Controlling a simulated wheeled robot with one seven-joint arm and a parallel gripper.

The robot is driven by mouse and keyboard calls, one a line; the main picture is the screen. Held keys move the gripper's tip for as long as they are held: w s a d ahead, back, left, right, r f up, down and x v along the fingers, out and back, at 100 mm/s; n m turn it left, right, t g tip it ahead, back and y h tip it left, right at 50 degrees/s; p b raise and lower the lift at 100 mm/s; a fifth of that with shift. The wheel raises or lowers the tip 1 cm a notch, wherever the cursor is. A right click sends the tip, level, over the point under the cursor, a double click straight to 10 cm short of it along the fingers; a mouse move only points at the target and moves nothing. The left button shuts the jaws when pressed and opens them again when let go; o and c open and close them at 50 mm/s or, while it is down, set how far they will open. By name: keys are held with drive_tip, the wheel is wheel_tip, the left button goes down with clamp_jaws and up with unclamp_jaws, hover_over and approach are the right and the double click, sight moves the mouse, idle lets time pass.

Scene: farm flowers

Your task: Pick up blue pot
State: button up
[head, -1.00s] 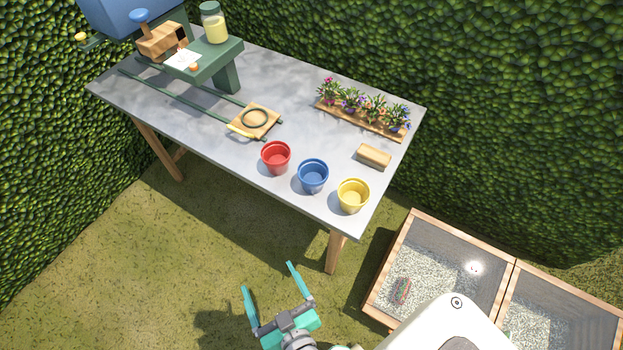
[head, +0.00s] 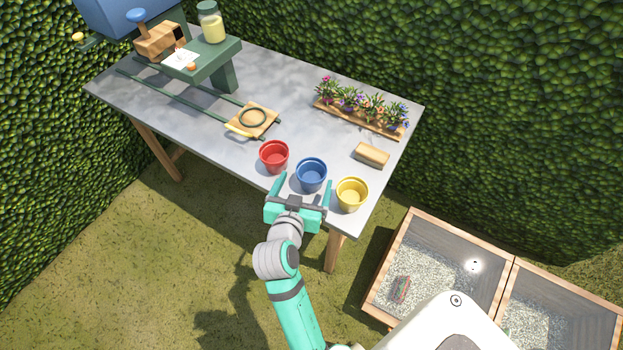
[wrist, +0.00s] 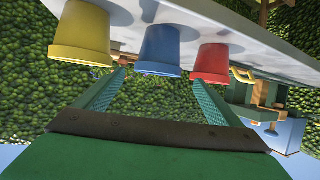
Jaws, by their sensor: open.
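The blue pot (head: 311,174) stands upright on the grey table, near its front edge, between the red pot (head: 274,156) and the yellow pot (head: 351,194). My gripper (head: 303,182) is open and empty at the table's front edge, with its two fingers pointing at the blue pot, one toward each side. In the wrist view the blue pot (wrist: 158,50) appears beyond the fingertips, roughly centred between them, with the yellow pot (wrist: 82,35) on the left and the red pot (wrist: 211,62) on the right. I cannot tell whether the fingertips touch any pot.
A wooden block (head: 371,155) and a flower planter (head: 358,118) are on the right part of the table (head: 205,130). A green stand (head: 205,62) with a jar and a small wooden tray (head: 251,121) are on the left. Gravel boxes (head: 440,265) stand at lower right.

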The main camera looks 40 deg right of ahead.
sight(314, 164)
drive_tip(key=x, duration=1)
drive_tip(key=shift+d+f, duration=0.2)
drive_tip(key=c, duration=1.2)
